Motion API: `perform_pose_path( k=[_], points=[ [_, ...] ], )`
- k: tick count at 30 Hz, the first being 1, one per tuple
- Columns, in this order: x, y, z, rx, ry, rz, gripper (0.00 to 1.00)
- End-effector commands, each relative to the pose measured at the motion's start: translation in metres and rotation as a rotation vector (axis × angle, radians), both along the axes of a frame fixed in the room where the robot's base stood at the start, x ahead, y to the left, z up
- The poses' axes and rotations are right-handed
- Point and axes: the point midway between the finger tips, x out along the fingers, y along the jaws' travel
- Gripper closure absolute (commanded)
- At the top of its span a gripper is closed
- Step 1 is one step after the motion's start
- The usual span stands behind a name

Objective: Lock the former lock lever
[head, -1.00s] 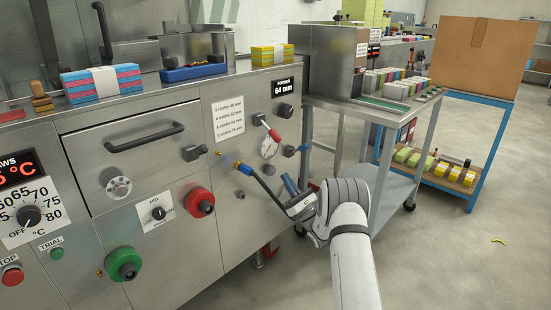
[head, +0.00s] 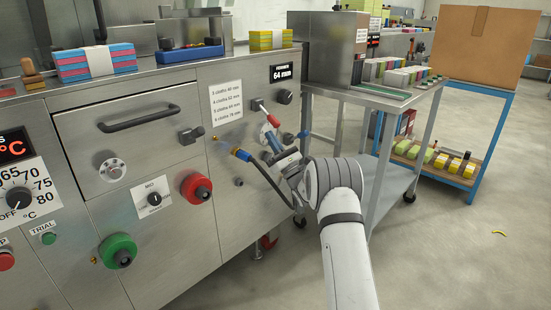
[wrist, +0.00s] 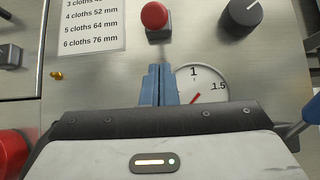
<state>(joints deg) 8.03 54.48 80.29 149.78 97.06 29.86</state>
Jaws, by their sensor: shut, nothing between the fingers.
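The lever with the red grip (head: 273,120) sticks out of the panel below the "FORMER 64 mm" display (head: 283,73). I take it for the former lock lever. In the wrist view its red end (wrist: 155,15) is at the top centre, above a short grey metal piece. My gripper (head: 272,143) is in front of the panel just below the red grip. In the wrist view its blue fingers (wrist: 160,85) are shut together and empty, pointing up toward the lever. A small gap seems to show between fingertips and red end; contact is not visible.
A pressure gauge (wrist: 197,95) sits right of the fingers, partly hidden. A black knob (wrist: 241,14) is at upper right. A steel cart (head: 375,95) stands to the right.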

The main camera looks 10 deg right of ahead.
Motion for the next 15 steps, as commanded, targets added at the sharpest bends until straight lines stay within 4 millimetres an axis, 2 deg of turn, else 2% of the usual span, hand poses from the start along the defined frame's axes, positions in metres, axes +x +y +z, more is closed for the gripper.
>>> perform_pose_path(
  k=[6,15],
  points=[
    [-0.009,-0.007,0.018,-0.001,-0.002,0.000,1.00],
    [-0.012,-0.009,0.024,-0.001,0.000,-0.001,1.00]
  ],
)
